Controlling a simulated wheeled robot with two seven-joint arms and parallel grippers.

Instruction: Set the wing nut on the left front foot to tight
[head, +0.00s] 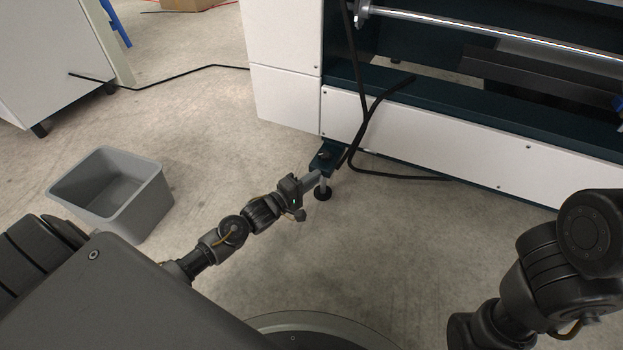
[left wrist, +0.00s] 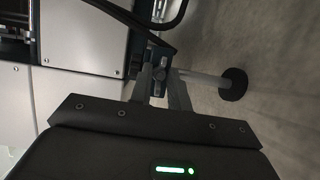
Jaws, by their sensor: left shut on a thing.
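The left front foot (head: 323,194) stands under the machine's corner, with a round black pad on the floor and a light grey stem. The foot also shows in the left wrist view (left wrist: 233,84), lying sideways in the picture. My left gripper (head: 316,178) reaches the foot just below the dark bracket (head: 324,157). In the left wrist view its two grey fingers (left wrist: 162,84) are shut around a small dark part on the stem at the bracket, the wing nut (left wrist: 159,74). The fingers hide much of the nut, and its turn is hard to read. My right gripper is out of view.
The white machine (head: 285,95) rises behind the foot. Black cables (head: 366,125) hang down its front and lie on the floor close to the foot. A grey bin (head: 140,205) stands on the floor at left. The floor in front of the machine is clear.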

